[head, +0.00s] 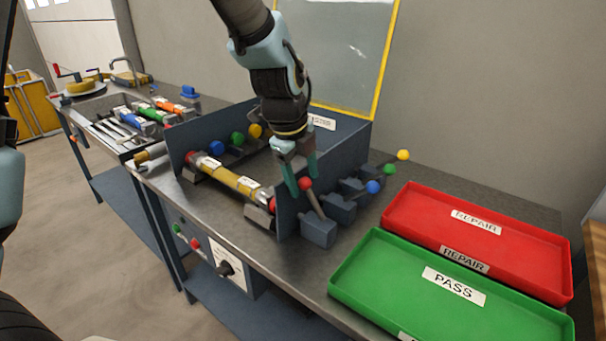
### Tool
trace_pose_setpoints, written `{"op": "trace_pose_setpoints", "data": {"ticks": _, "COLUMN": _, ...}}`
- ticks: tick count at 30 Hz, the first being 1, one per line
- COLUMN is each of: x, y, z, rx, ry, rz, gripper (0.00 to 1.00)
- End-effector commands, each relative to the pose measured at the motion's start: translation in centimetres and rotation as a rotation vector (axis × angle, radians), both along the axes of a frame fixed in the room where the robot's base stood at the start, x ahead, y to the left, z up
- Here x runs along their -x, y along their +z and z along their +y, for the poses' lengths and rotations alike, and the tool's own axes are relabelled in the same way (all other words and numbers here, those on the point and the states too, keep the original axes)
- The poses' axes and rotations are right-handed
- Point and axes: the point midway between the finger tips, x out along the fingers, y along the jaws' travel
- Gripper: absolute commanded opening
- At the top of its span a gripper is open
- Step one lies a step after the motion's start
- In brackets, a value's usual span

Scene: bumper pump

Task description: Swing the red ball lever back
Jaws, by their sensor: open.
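The red ball lever (306,184) stands on the nearest grey block, just outside the right wall of the blue-grey test box. Its rod slants down to the right into the block. My gripper (301,188) points down at the red ball, with its teal fingers at or beside the ball. The fingers are open. I cannot tell whether a finger touches the ball or whether the ball sits fully between them.
Blue (373,187), green (389,169) and yellow (403,155) ball levers stand behind the red one. A yellow cylinder (232,178) lies inside the box. Green PASS (370,270) and red REPAIR (420,200) trays are at right. A yellow-framed clear panel (345,60) rises behind.

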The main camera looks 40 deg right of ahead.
Motion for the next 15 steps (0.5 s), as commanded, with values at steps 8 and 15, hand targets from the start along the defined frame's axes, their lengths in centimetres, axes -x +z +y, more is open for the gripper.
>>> {"op": "trace_pose_setpoints", "data": {"ticks": 8, "x": 0.02, "y": -0.13, "z": -0.02, "rx": 0.0, "ry": 0.0, "rz": 0.0, "gripper": 0.65}}
{"op": "trace_pose_setpoints", "data": {"ticks": 15, "x": 0.02, "y": -0.11, "z": -0.02, "rx": 0.0, "ry": 0.0, "rz": 0.0, "gripper": 0.38}}
